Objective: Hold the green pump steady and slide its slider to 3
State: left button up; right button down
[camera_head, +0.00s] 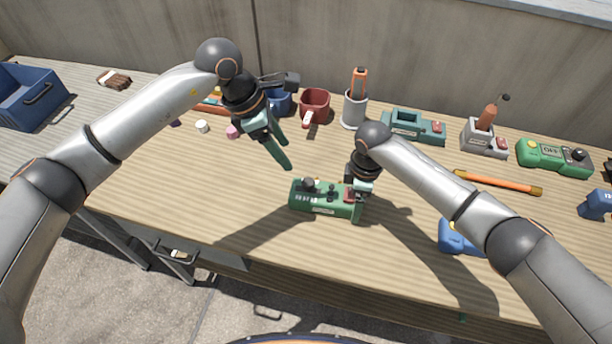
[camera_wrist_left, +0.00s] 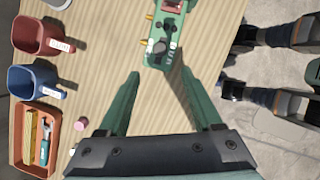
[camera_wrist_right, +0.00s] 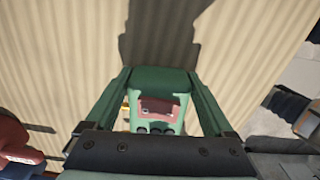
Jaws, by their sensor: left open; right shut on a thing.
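The green pump (camera_head: 318,198) lies on the wooden table in front of me, with a black knob (camera_wrist_left: 160,47), other small controls and pale markings on top. The markings are too small to read, so I cannot tell the slider's setting. My right gripper (camera_head: 357,203) is shut on the pump's right end; in the right wrist view the pump (camera_wrist_right: 158,85) sits between both fingers. My left gripper (camera_head: 287,158) is open and empty, above and behind the pump's left end. In the left wrist view its spread fingers point toward the knob end, apart from it.
Behind stand a red container (camera_head: 314,103), a grey cup (camera_head: 354,108) with an orange-handled tool, a green device (camera_head: 412,126) and a green box (camera_head: 553,156). A blue object (camera_head: 458,238) lies right of the pump. The table left of the pump is clear.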

aim_at(308, 182)
pick_arm(q)
jog(key=shift+m, duration=0.5)
jog(key=x, duration=1.1)
jog(key=shift+d+f, duration=0.2)
jog(key=shift+f, duration=0.1)
grip_shut()
jog(key=shift+r, duration=0.1)
dwell(0.5)
